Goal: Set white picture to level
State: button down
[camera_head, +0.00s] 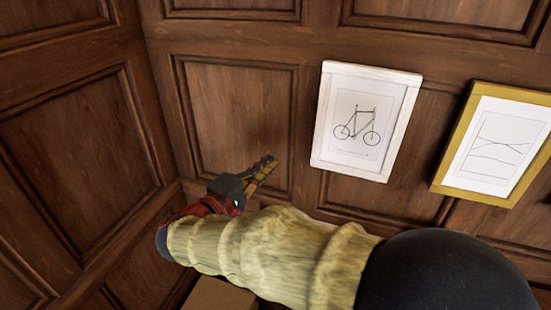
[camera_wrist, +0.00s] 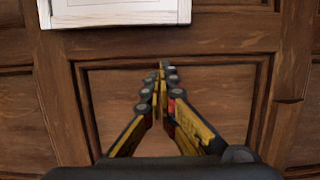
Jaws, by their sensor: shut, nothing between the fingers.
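The white picture (camera_head: 317,130) hangs on the wood-panelled wall, a white frame around a bicycle drawing. In the head view it leans slightly with the slanted perspective. In the wrist view the lower edge of the white frame (camera_wrist: 120,19) shows at the upper left, running nearly parallel to the panel moulding below; any small tilt is hard to tell. My gripper (camera_head: 272,160) is to the left of the picture in the head view, near its lower part. In the wrist view my gripper (camera_wrist: 160,68) is shut and empty, with its tips below the frame's lower edge and apart from it.
A yellow-framed picture (camera_head: 454,150) with a line drawing hangs to the right of the white one. Raised panel mouldings cross the wall. A wall corner stands at the left. A brown box-like surface (camera_head: 215,295) shows low, below my arm.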

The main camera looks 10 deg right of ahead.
aim_at(307, 141)
jog(key=p+x, duration=0.2)
jog(key=x, duration=0.1)
jog(key=p+x, duration=0.3)
jog(key=x, duration=0.1)
jog(key=p+x, duration=0.3)
jog(key=shift+w+r, duration=0.35)
jog(key=shift+r, duration=0.05)
jog(key=shift+s+d+p, duration=0.7)
jog(key=shift+s+d, duration=0.3)
jog(key=shift+d, duration=0.25)
jog(key=shift+s+d, duration=0.2)
jog(key=shift+w+f, duration=0.1)
jog(key=shift+f, duration=0.1)
jog(key=shift+d+f+b, duration=0.15)
jog(key=shift+b, duration=0.2)
